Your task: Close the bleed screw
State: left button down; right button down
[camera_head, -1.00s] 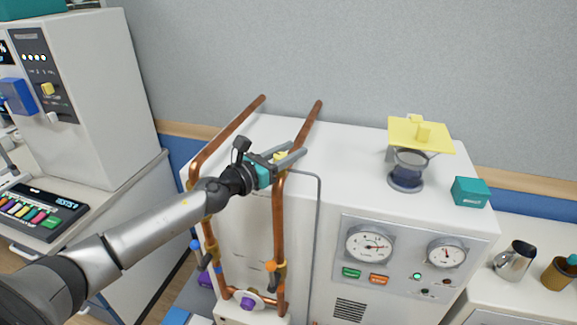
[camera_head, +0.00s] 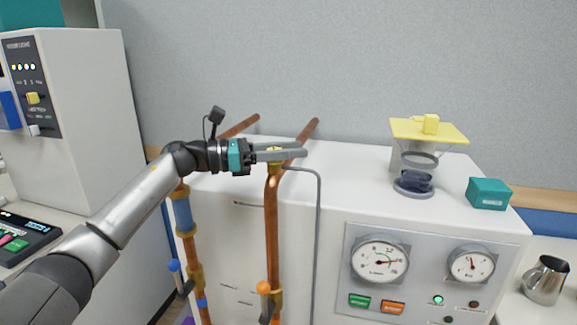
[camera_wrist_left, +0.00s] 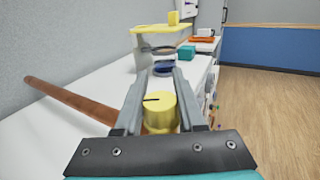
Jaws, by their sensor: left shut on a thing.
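The bleed screw is a yellow knob with a dark line on its top, between my left gripper's fingers in the left wrist view (camera_wrist_left: 160,110). It sits on a brass fitting (camera_head: 274,168) at the top bend of the right copper pipe (camera_head: 271,225). In the head view my left gripper (camera_head: 285,155) comes in level from the left and is shut on the knob, hiding much of it. A thin grey tube (camera_head: 318,215) runs from the fitting, over and down. My right gripper is not in view.
The white cabinet (camera_head: 345,180) carries two round gauges (camera_head: 379,262) (camera_head: 471,264) on its front. On its top stand a yellow-topped stand (camera_head: 428,129) and a teal box (camera_head: 488,193). The left pipe has a blue sleeve (camera_head: 182,212) and a blue-knobbed valve. An orange-knobbed valve (camera_head: 264,288) is below.

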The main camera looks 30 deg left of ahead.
pick_arm(q)
jog(key=shift+s+d+m+g+h+b, duration=0.15)
jog(key=shift+m+g+h+b, duration=0.3)
jog(key=shift+m+g+h, duration=0.5)
jog(key=shift+s+d+m+g+h+b, duration=0.15)
jog(key=shift+m+g+h+b, duration=0.3)
jog(key=shift+m+g, duration=0.65)
jog(key=shift+s+d+m+g+h+b, duration=0.1)
jog(key=shift+s+m+g+h+b, duration=0.3)
jog(key=shift+g, duration=1.05)
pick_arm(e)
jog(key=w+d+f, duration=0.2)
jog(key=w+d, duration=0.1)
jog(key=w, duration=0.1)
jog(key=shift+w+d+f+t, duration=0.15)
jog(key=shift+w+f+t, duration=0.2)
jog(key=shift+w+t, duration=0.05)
pick_arm(q)
jog(key=shift+w+m+g, duration=0.1)
jog(key=shift+m+g, duration=0.2)
jog(key=shift+m, duration=0.05)
jog(key=shift+h, duration=0.3)
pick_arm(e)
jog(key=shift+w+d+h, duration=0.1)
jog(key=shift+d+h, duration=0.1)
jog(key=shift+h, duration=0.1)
pick_arm(q)
jog(key=c, duration=0.5)
grip_release()
